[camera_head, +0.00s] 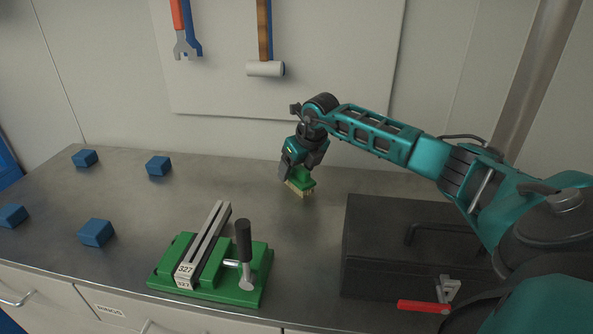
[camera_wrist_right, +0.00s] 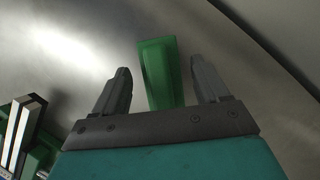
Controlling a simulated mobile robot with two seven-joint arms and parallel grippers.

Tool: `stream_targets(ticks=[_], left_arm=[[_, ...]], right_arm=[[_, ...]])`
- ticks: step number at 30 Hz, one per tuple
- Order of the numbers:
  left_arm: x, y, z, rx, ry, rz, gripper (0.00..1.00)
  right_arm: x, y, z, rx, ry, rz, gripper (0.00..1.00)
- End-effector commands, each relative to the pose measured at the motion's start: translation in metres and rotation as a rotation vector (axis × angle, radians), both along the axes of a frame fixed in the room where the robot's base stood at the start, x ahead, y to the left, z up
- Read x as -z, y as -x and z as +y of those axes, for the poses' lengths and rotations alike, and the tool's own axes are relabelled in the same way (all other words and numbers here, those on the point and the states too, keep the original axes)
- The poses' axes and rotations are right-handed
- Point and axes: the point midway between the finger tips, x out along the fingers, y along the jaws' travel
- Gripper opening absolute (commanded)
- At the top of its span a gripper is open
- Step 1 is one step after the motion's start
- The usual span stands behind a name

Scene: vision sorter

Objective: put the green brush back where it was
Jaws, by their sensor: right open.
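The green brush (camera_head: 301,183) rests on the metal table near its back middle, with pale bristles facing down. My right gripper (camera_head: 297,174) is right over the brush. In the right wrist view the green brush (camera_wrist_right: 161,72) lies between the two open fingers of my right gripper (camera_wrist_right: 160,80), with a gap on both sides. The lower end of the brush is hidden behind the gripper body there. My left gripper does not show in either view.
A green vise-like fixture (camera_head: 215,270) stands at the front. Several blue blocks (camera_head: 96,232) lie at the left. A dark toolbox (camera_head: 390,245) and a red-handled clamp (camera_head: 425,306) are at the right. A hammer (camera_head: 265,68) hangs on the back board. The table between the blocks and brush is clear.

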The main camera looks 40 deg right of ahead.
Motion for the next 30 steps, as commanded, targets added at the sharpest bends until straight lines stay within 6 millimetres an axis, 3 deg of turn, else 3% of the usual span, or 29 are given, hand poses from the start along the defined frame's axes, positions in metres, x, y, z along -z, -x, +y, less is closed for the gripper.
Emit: stream_targets(ticks=[9, 15, 30], left_arm=[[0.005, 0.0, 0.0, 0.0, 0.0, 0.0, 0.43], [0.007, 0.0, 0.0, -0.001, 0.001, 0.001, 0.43], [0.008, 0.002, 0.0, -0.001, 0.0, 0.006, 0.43]], right_arm=[[-0.062, 0.027, 0.001, 0.001, 0.004, -0.003, 0.74], [-0.09, 0.039, 0.003, 0.001, 0.002, -0.002, 0.74], [-0.099, 0.043, 0.003, 0.001, 0.002, 0.0, 0.74]])
